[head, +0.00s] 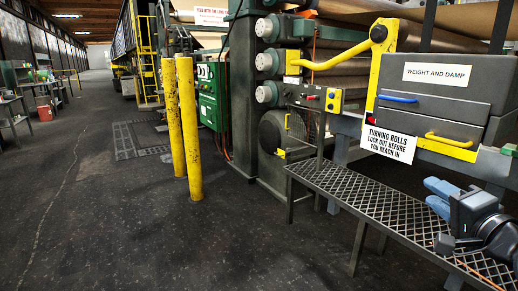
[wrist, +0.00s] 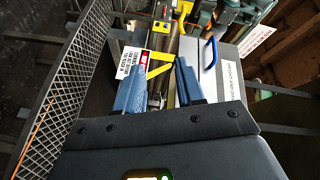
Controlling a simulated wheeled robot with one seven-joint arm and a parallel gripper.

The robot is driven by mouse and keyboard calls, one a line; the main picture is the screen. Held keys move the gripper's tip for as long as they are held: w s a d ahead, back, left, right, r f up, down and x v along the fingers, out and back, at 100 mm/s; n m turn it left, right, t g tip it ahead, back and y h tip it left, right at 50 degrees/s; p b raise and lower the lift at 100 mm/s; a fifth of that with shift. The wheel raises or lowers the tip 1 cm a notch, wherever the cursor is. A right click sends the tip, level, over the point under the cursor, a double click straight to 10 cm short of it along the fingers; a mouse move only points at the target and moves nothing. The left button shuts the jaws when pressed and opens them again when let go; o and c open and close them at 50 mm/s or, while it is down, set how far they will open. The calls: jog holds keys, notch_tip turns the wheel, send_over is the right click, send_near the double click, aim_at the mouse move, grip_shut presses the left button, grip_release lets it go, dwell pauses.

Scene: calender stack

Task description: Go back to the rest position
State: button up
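My gripper (head: 437,198) is at the lower right in the head view, above the mesh walkway and below the grey drawer unit. Its two blue fingers stand apart with nothing visible held between them. The wrist view also shows the open fingers (wrist: 160,82), pointing toward the machine. The yellow drawer handle (head: 449,140) is above the gripper in the head view and appears beyond the fingers in the wrist view (wrist: 160,70). The blue drawer handle (head: 399,98) sits higher on the unit. No contact between gripper and handles is visible.
The mesh walkway (head: 385,205) runs below my gripper. A white warning sign (head: 388,144) hangs left of the drawers. A yellow bent bar (head: 335,62) and large rolls stand behind. Two yellow posts (head: 189,130) stand in the aisle. The dark floor (head: 110,220) at left is open.

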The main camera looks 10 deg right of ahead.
jog(key=s+a+f+n+g, duration=0.2)
jog(key=s+a+f+n, duration=0.4)
jog(key=s+a+f, duration=0.85)
jog(key=s+a+n+y, duration=0.1)
jog(key=s+a+n, duration=0.3)
jog(key=s, duration=0.8)
jog(key=s+a+r+n+y, duration=0.1)
jog(key=s+a+n, duration=0.4)
jog(key=s, duration=0.7)
jog(key=shift+r+n+g+p, duration=0.2)
jog(key=shift+n+g+p, duration=0.1)
jog(key=shift+p, duration=0.15)
